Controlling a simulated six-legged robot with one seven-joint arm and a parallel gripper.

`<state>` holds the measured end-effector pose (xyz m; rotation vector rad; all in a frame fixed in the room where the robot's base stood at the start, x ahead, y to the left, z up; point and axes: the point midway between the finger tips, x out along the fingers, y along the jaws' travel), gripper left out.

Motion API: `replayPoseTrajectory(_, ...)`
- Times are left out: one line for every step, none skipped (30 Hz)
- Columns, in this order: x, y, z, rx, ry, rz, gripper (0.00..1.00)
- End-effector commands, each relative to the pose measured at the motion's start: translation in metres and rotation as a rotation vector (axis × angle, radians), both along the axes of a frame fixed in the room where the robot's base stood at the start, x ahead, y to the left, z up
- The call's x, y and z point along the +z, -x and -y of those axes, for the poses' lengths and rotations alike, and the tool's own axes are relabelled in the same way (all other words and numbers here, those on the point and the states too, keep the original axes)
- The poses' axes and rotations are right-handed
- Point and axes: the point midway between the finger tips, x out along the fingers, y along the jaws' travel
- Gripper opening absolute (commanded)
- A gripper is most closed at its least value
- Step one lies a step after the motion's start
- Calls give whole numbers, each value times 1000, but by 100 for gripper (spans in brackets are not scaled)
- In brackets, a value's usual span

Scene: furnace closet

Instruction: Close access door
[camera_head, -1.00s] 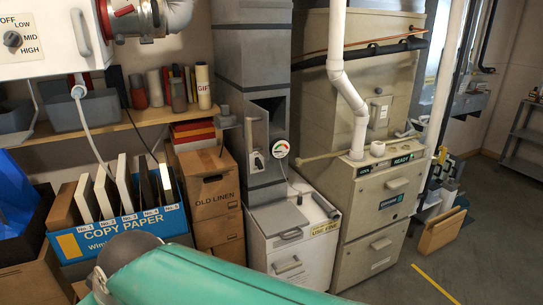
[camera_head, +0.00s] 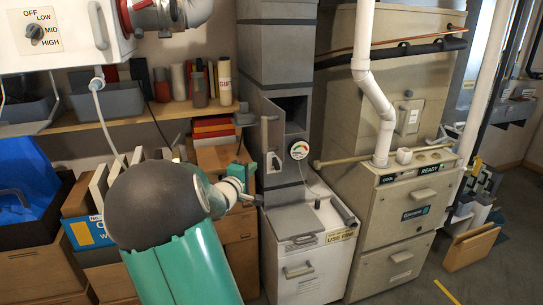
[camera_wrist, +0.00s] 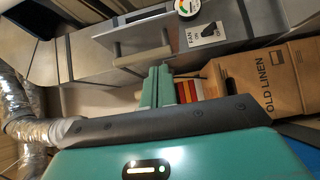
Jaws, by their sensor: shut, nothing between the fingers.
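The access door (camera_head: 271,143) is a small grey panel with a bar handle on the grey duct. It stands ajar, swung outward, and the dark opening (camera_head: 291,112) shows to its right. In the wrist view a grey panel that looks like this door (camera_wrist: 100,57) lies just past my fingers, with its handle (camera_wrist: 142,57) close to the fingertips. My gripper (camera_head: 247,164) is to the left of the door and a little low. The teal fingers (camera_wrist: 157,72) are together and empty. Whether they touch the handle I cannot tell.
A round gauge (camera_head: 298,150) is right of the door. A white chest (camera_head: 306,255) stands below the duct. The furnace (camera_head: 403,220) with a white pipe (camera_head: 374,95) is to the right. The Old Linen box (camera_wrist: 257,80) and a shelf (camera_head: 135,118) are left of the duct.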

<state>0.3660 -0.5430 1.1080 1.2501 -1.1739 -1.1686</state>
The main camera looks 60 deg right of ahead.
Motion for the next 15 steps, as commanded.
replayPoseTrajectory(0,4,5,-14,10,-13,0)
replayPoseTrajectory(0,4,7,-17,12,-17,0)
replayPoseTrajectory(1,4,10,-18,14,-17,0)
replayPoseTrajectory(1,4,14,-18,14,-16,0)
replayPoseTrajectory(1,4,17,-17,13,-16,0)
replayPoseTrajectory(0,3,23,-16,12,-17,0)
replayPoseTrajectory(0,3,28,-16,12,-16,0)
replayPoseTrajectory(0,3,34,-16,13,-14,0)
replayPoseTrajectory(0,2,42,-15,12,-15,0)
replayPoseTrajectory(0,2,48,-15,12,-16,0)
replayPoseTrajectory(1,1,54,-14,13,-15,0)
replayPoseTrajectory(0,1,63,-14,12,-16,0)
replayPoseTrajectory(0,0,69,-13,12,-15,0)
replayPoseTrajectory(0,0,75,-13,12,-14,0)
replayPoseTrajectory(0,0,83,-12,11,-16,0)
